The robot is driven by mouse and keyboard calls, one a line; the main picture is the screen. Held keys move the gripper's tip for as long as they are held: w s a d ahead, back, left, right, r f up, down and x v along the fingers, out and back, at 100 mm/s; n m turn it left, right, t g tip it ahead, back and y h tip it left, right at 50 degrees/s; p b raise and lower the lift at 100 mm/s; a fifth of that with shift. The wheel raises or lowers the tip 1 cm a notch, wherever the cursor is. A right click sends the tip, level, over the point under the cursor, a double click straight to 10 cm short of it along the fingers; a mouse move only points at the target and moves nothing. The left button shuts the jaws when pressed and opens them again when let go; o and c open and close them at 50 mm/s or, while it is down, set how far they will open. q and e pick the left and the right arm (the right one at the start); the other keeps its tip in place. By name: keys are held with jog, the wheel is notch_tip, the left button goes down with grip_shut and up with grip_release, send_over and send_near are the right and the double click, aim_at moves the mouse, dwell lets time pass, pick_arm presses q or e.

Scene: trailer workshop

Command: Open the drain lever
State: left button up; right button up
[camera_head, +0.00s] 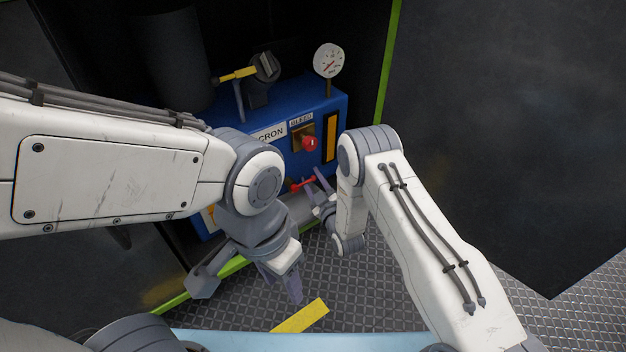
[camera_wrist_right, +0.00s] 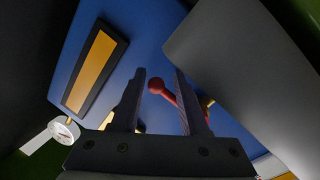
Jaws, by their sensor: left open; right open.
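A small red lever (camera_head: 302,184), which I take to be the drain lever, sits low on the front of the blue machine (camera_head: 225,120). My right gripper (camera_head: 317,187) is open beside it. In the right wrist view the open fingers (camera_wrist_right: 160,78) point at the machine. The red lever's ball end (camera_wrist_right: 157,88) shows between them, and its rod runs behind the right finger toward a brass-coloured part. I cannot tell whether the fingers touch it. My left gripper (camera_head: 245,283) is open and empty, low over the floor, away from the lever.
A red knob (camera_head: 309,143) under a BLEED label sits higher on the machine. A gauge (camera_head: 329,60) and a yellow-handled part (camera_head: 240,73) stand on top. A dark grey surface fills the right wrist view's upper right. Tread-plate floor (camera_head: 375,270) lies in front.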

grip_shut()
jog(key=shift+a+r, duration=0.15)
dwell(1.0)
